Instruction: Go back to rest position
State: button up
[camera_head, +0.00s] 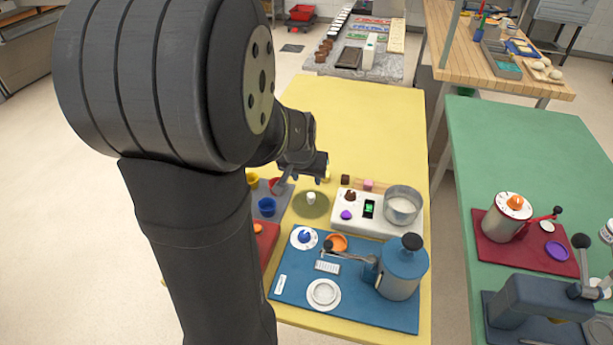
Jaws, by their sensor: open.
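My arm rises large across the left and centre of the head view and hides part of the yellow table (370,115). My gripper (303,178) hangs over the middle of the yellow table, at the far end of the arm. It is open, and I see nothing held between its fingers. A small white piece (311,198) stands on a round olive disc (311,208) just below it. The fingers look apart from the white piece, but the exact height is hard to tell.
A white scale-like unit (370,225) with a metal pot (402,205) stands right of the gripper. A blue mat (290,298) bears a blue canister (400,275) in front. Coloured cups, including a blue cup (267,206), stand left. The yellow table's far half is clear.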

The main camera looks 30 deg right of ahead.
aim_at(311, 195)
jog(key=x, duration=1.2)
jog(key=shift+f, duration=0.2)
jog(key=shift+r, duration=1.15)
jog(key=shift+f, duration=0.1)
